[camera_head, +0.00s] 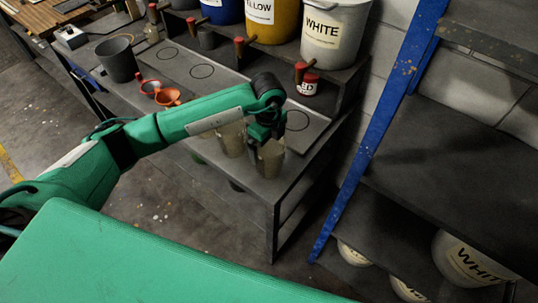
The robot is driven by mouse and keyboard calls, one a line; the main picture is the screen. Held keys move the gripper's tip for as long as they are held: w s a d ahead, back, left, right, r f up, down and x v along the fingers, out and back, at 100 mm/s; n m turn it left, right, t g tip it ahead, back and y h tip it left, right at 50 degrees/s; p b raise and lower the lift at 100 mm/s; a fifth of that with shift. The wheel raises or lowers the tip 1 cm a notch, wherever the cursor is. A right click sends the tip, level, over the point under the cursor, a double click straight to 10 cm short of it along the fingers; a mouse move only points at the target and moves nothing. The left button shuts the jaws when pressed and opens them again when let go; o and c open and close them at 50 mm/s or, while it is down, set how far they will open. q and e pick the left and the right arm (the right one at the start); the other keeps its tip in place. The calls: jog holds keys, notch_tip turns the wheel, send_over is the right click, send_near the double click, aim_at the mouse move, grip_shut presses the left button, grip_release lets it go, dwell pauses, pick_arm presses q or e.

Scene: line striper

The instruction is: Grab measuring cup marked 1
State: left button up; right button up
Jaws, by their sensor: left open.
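Two beige, translucent measuring cups stand near the right end of the grey bench. The right cup (270,160) is directly below and around my left gripper's fingertips. The left cup (232,140) is beside it, partly behind my arm. I cannot read a number on either cup. My left gripper (264,142) points down at the right cup's rim, and its fingers are open. The dark fingers hide part of the rim, and I cannot tell whether they touch it. My right gripper is out of view.
The bench (296,160) holds a dark grey bucket (117,60), orange funnels (167,97) and a small red-labelled can (308,84). A white bucket (333,35) stands on the raised shelf behind. A blue shelf post (385,120) rises to the right.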

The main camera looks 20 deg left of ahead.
aim_at(269, 153)
pick_arm(q)
jog(key=f+p, duration=0.1)
jog(key=f, duration=0.1)
jog(key=f+p, duration=0.2)
jog(key=shift+w+d+f, duration=0.1)
jog(key=shift+w+f, duration=0.1)
jog(key=shift+f, duration=0.6)
jog(key=shift+c, duration=0.2)
jog(key=c, duration=0.8)
jog(key=shift+r, duration=0.1)
